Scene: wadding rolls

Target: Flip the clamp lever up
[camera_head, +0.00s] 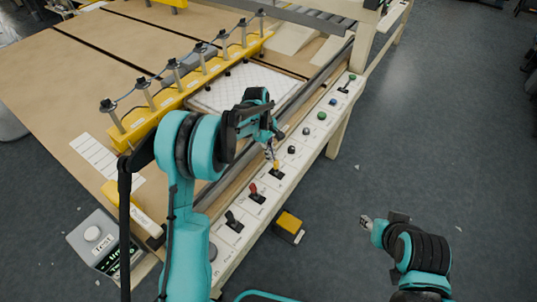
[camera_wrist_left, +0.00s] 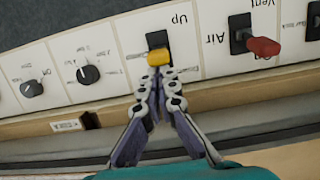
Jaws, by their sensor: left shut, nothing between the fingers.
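The clamp lever appears to be the yellow-tipped lever (camera_head: 276,164) in the row on the white control panel (camera_head: 232,253). In the left wrist view its yellow tip (camera_wrist_left: 157,55) shows in front of a black slot, on the side away from the printed word "Up". My left gripper (camera_head: 270,153) is over the panel at this lever. In the left wrist view my left gripper (camera_wrist_left: 158,82) is shut and empty, its fingertips right at the yellow tip. Whether they touch it is unclear. My right gripper (camera_head: 367,222) is over the floor, away from the panel; its fingers are too small to judge.
A red lever (camera_head: 253,188) stands beside the yellow one, with a black lever (camera_head: 231,217) beyond. Knobs (camera_head: 291,149) and buttons line the panel's far part. A yellow clamp bar (camera_head: 188,88) crosses the table. A yellow pedal (camera_head: 289,223) is on the floor.

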